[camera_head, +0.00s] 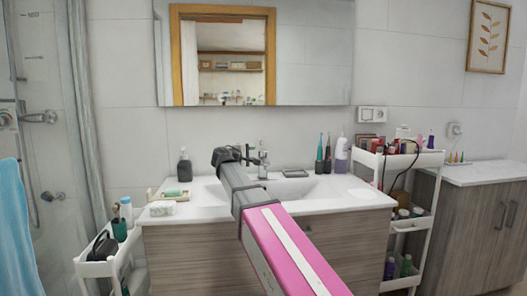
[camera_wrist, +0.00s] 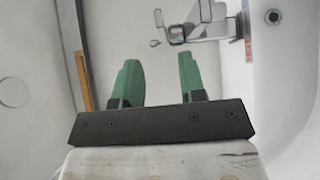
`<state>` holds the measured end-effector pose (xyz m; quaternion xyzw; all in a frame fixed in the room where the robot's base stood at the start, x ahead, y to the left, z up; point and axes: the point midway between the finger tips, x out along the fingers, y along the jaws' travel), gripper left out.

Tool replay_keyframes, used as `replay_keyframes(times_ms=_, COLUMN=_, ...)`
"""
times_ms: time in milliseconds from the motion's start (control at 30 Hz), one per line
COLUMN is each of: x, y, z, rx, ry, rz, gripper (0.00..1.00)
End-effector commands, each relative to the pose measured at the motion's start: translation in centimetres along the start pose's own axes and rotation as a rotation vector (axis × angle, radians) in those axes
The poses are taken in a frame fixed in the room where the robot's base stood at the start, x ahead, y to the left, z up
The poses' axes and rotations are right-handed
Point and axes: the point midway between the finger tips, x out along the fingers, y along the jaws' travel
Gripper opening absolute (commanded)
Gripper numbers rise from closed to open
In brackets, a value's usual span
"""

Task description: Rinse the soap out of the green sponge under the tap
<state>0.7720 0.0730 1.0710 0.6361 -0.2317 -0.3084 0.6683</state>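My gripper (camera_wrist: 158,78) shows in the wrist view with two green fingers standing apart and only white surface visible between them. In the head view its dark end (camera_head: 238,156) is over the sink, close to the tap (camera_head: 262,160). The tap also shows in the wrist view (camera_wrist: 197,30), beyond the fingertips and up to the right. A small green item (camera_head: 173,192) lies on the counter left of the basin; I cannot tell whether it is the sponge. The white sink (camera_head: 320,192) is partly hidden by my arm.
A dark soap bottle (camera_head: 184,166) stands left of the basin, and a pale wrapped bar (camera_head: 162,209) lies at the front left. Toothbrushes (camera_head: 323,155) and a white-purple bottle (camera_head: 341,156) stand at right. White carts flank the vanity, the right one (camera_head: 420,222) crowded.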

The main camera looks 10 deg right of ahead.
Motion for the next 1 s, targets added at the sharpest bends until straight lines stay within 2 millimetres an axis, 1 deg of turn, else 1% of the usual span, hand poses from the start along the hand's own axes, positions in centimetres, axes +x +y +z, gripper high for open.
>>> replay_keyframes(times_ms=167, x=1.4, y=0.0, z=-0.1, rx=0.0, ry=-0.002, rz=-0.001, gripper=0.38)
replay_keyframes(times_ms=500, x=7.4, y=0.0, z=-0.1, rx=0.0, ry=-0.002, rz=-0.001, gripper=0.38)
replay_keyframes(times_ms=600, x=8.8, y=0.0, z=-0.1, rx=0.0, ry=-0.001, rz=-0.001, gripper=0.38)
replay_keyframes(times_ms=800, x=10.5, y=0.0, z=0.0, rx=0.001, ry=-0.001, rz=-0.001, gripper=0.38)
replay_keyframes(times_ms=1000, x=10.8, y=0.0, z=0.0, rx=0.001, ry=0.0, rz=0.0, gripper=0.38)
